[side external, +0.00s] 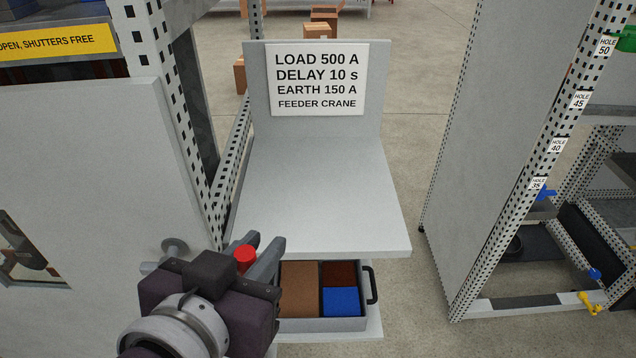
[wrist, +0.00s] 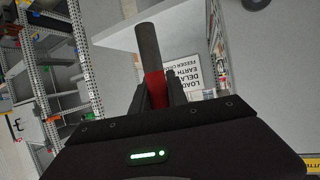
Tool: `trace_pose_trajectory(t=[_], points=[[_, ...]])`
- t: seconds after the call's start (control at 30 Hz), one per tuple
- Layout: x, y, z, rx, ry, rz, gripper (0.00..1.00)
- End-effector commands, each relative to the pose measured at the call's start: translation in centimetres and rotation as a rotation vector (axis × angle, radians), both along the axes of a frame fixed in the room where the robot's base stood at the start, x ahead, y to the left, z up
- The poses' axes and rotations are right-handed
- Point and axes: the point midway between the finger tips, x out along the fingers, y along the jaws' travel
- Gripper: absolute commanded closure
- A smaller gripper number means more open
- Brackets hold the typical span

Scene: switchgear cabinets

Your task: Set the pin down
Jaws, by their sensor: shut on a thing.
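The pin's red end (side external: 244,258) shows between the fingers of my gripper (side external: 256,258) in the side external view. My gripper is shut on the pin. It is at the left front corner of the grey shelf, near the open drawer. In the wrist view the pin's dark grey shaft (wrist: 148,48) sticks out past the fingertips of my gripper (wrist: 158,92), with the red part between them. The pin's lower part is hidden in the side external view. I see no contact between the pin and the shelf.
The grey shelf (side external: 318,200) is bare, with a sign (side external: 317,80) on its back panel. Below it, an open drawer (side external: 322,324) has brown, dark red and blue compartments. A cabinet panel (side external: 90,190) stands left; a perforated rack post (side external: 520,180) stands right.

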Motion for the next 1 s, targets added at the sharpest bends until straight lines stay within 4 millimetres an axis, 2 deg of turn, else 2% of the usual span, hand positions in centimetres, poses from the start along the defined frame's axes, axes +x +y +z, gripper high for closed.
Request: trace_pose_trajectory(t=[0.07, 0.13, 0.5, 0.7, 0.77, 0.8, 1.0], points=[[0.2, 0.0, -0.8, -0.002, -0.002, 0.026, 1.0], [1.5, 0.1, -1.0, -0.003, -0.003, 0.037, 1.0], [13.6, 0.2, -1.0, -0.006, -0.002, 0.038, 1.0], [18.3, 0.2, -1.0, -0.006, -0.002, 0.035, 1.0], [19.5, 0.2, -0.9, -0.005, -0.003, 0.034, 1.0], [19.7, 0.1, -1.5, -0.002, 0.001, 0.032, 1.0], [19.5, 0.1, -3.9, -0.003, 0.0, 0.032, 1.0]])
